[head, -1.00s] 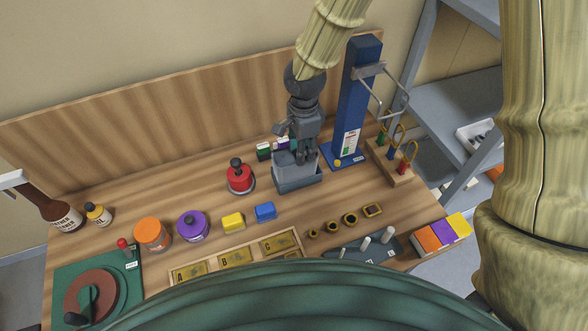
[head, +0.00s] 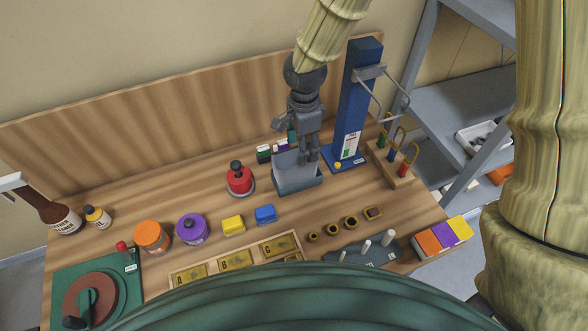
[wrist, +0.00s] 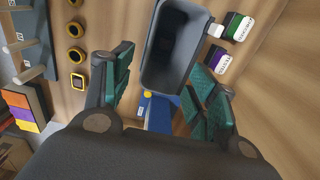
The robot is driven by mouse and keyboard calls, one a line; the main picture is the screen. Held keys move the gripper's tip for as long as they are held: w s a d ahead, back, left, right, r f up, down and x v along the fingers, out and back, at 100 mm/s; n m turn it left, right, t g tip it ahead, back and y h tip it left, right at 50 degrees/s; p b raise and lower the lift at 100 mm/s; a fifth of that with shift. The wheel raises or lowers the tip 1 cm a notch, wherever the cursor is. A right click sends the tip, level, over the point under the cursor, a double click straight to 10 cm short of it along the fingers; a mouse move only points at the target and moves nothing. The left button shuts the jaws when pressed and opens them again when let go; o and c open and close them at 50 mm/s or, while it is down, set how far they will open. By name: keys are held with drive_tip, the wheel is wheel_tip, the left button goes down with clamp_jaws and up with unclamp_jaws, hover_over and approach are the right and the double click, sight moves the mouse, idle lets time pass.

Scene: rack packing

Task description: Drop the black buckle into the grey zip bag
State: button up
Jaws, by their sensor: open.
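My gripper (head: 308,158) is open with nothing visible between its green-padded fingers, which also show in the wrist view (wrist: 160,85). It is over the right side of a grey open-topped container (head: 297,183) on the bench. The container (wrist: 150,75) looks dark and empty inside in the wrist view; I cannot tell whether it is the grey zip bag. A small square dark buckle-like piece with a gold edge (head: 373,213) lies on the bench right of the container, at the end of a row of rings. It also shows at left in the wrist view (wrist: 78,83).
A red pot (head: 239,182) is left of the container. Small labelled boxes (head: 264,155) stand behind. A pegged plate (head: 360,252) is in front.

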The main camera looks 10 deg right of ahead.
wheel_tip(320, 180, up, 10)
drive_tip(key=shift+f, duration=0.15)
idle(0.3)
idle(0.4)
